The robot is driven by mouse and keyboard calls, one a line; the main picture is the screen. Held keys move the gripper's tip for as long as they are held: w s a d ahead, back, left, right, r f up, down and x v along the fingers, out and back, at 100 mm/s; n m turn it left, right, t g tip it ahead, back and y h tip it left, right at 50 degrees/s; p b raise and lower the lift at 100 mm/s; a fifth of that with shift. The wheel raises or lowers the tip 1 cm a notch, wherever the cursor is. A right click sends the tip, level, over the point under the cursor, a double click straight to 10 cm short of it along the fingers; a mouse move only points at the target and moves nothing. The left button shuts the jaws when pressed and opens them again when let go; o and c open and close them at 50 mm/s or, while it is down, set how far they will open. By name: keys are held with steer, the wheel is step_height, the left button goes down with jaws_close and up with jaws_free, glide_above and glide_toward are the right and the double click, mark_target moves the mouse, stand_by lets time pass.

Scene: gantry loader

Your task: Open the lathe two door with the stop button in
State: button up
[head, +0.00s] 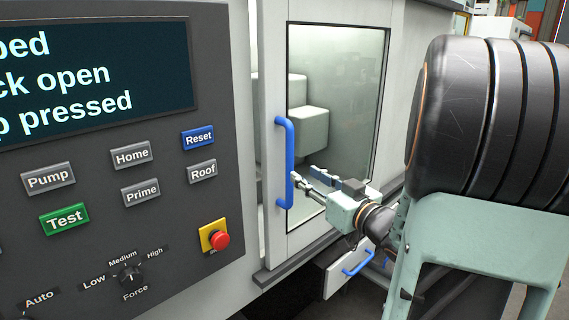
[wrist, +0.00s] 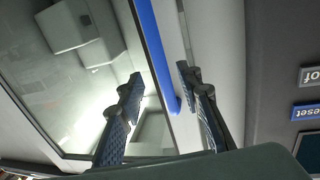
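The lathe door (head: 273,235) is a pale framed panel with a large window and an upright blue handle (head: 283,150) on its left side. A narrow pale gap shows between the door's left edge and the control panel; I cannot tell how far the door stands open. My gripper (head: 304,181) is at the lower part of the handle, coming from the right. In the wrist view the gripper (wrist: 160,76) is open, with the blue handle (wrist: 153,50) between its parted fingers. The red stop button (head: 221,241) sits on a yellow plate low on the panel.
The control panel (head: 110,245) stands left of the door. Its screen (head: 90,75) partly reads "ck open" and "p pressed". Several buttons and a force knob (head: 131,274) are on it. A lower flap with a blue handle (head: 358,264) is beneath the door.

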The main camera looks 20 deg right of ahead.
mark_target(292, 166)
steer(key=w, duration=0.2)
steer(key=w+a, duration=0.1)
steer(key=w, duration=0.5)
steer(key=shift+w+a+p, duration=0.15)
steer(key=shift+w+p, duration=0.05)
steer(key=shift+p, duration=0.2)
jaws_close()
